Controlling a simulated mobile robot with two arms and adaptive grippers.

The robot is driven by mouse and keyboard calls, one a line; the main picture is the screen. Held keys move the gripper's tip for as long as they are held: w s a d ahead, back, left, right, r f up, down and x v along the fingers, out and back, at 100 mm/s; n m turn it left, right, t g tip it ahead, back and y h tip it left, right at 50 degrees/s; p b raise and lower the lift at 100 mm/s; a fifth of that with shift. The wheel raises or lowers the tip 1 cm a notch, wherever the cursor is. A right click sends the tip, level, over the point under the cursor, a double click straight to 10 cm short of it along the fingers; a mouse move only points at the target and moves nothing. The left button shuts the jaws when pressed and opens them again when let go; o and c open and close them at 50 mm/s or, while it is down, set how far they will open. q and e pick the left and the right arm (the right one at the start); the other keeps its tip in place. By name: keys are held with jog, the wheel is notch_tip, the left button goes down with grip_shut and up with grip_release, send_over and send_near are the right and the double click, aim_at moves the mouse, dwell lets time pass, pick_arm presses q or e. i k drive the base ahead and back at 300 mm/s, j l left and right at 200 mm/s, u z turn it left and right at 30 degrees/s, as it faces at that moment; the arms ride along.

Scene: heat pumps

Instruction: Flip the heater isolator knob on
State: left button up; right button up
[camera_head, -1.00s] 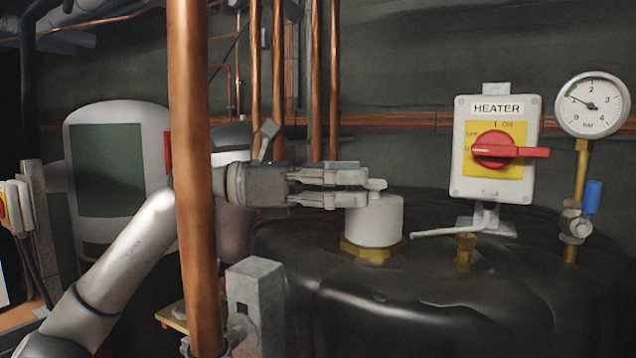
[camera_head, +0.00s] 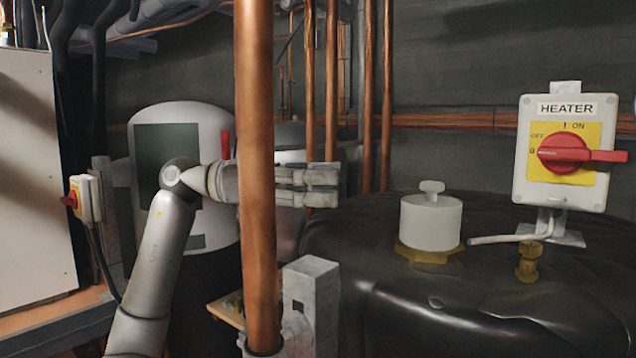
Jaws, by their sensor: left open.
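The heater isolator (camera_head: 523,190) is a white box labelled HEATER with a yellow plate, at the right. Its red knob (camera_head: 565,154) has its handle lying level toward the right; the white mark on its left end points to the OFF/0 side. My left gripper (camera_head: 338,185) points right, open and empty, left of the isolator with a wide gap between them. A thick copper pipe in front hides part of its wrist. My right gripper is out of view.
The thick copper pipe (camera_head: 254,120) stands upright in front of my left arm. A white cap (camera_head: 431,224) on the black tank (camera_head: 440,310) sits between gripper and isolator. Another isolator with a red knob (camera_head: 72,199) is at the far left.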

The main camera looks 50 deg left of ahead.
aim_at(562, 152)
jog(key=k+j, duration=0.25)
jog(key=j, duration=0.15)
jog(key=k+j, duration=0.25)
jog(key=j, duration=0.2)
jog(key=k+j, duration=0.25)
jog(key=j, duration=0.15)
jog(key=k+j, duration=0.25)
jog(key=j, duration=0.2)
